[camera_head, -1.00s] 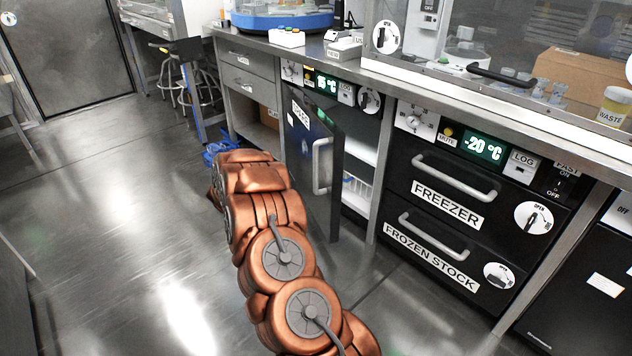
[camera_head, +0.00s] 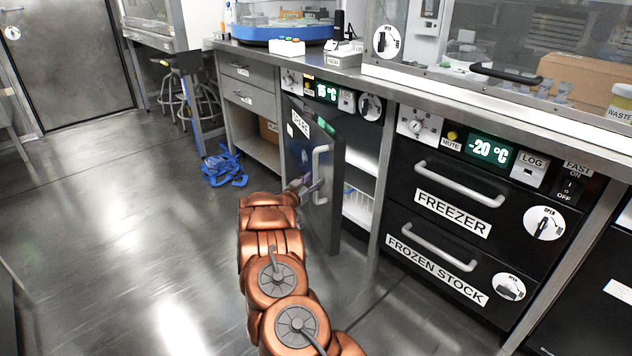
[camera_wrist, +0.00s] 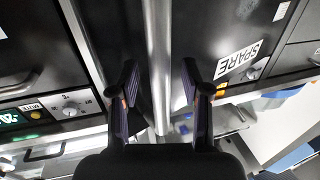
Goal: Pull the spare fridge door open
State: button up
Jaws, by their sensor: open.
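The spare fridge door (camera_head: 306,150) is black with a white SPARE label and a pale vertical bar handle (camera_head: 322,172). It stands partly open, its free edge swung out from the cabinet, with white shelves (camera_head: 360,190) visible to its right. My gripper (camera_head: 312,190) is at the lower part of the handle. In the wrist view the door's SPARE label (camera_wrist: 239,60) appears tilted.
A freezer (camera_head: 440,200) with two handled drawers stands right of the fridge. A blue tangled object (camera_head: 224,168) lies on the floor left of the door. Stools (camera_head: 188,95) stand farther back. The floor (camera_head: 120,230) on the left is clear.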

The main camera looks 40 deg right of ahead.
jog(key=shift+x, duration=0.8)
jog(key=shift+r, duration=0.1)
grip_shut()
